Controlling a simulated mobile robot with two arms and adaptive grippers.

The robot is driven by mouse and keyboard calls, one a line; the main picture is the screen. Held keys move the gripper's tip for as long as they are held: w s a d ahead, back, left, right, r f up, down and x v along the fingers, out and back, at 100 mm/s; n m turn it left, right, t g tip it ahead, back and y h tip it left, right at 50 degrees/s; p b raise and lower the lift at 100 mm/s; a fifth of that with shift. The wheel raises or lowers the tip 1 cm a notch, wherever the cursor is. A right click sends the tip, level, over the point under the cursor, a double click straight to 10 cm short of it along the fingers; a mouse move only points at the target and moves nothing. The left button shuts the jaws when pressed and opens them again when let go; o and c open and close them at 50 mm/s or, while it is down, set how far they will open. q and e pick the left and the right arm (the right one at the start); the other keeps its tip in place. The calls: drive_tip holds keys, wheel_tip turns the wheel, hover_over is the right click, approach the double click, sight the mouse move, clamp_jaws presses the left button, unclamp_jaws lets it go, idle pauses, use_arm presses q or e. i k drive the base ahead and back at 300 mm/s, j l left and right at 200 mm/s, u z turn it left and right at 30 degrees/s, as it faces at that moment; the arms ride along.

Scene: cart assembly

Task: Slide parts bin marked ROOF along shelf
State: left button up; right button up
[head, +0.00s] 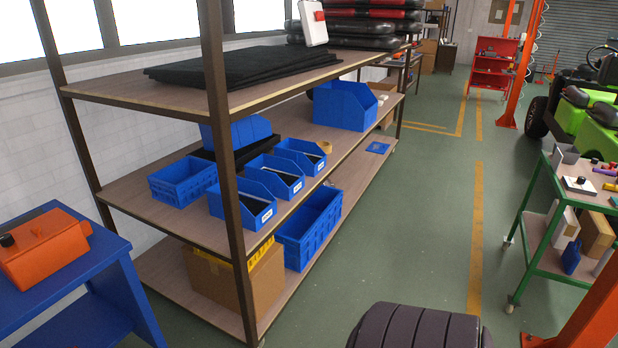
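Three small blue open-front bins with white labels stand in a row on the middle shelf (165,218) of the rack: a near bin (230,207), a middle bin (262,182) and a far bin (300,151). Dark contents show in them. The label lettering is too small to read, so I cannot tell which is marked ROOF. The rack's front post partly hides the near bin. Neither of my grippers is in view.
A blue crate (184,181) and larger blue bin (345,105) share the shelf; open shelf lies between bins. Below are a cardboard box (222,285) and blue crate (309,235). A dark ribbed tyre-like object (420,328) stands in front; a green cart (545,245) is right.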

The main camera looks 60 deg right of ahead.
sight(258, 206)
drive_tip(key=k+l+z, duration=0.25)
drive_tip(key=l+z, duration=0.2)
drive_tip(key=l, duration=0.15)
drive_tip(key=k+l+z, duration=0.25)
drive_tip(key=l+z, duration=0.25)
drive_tip(key=l, duration=0.15)
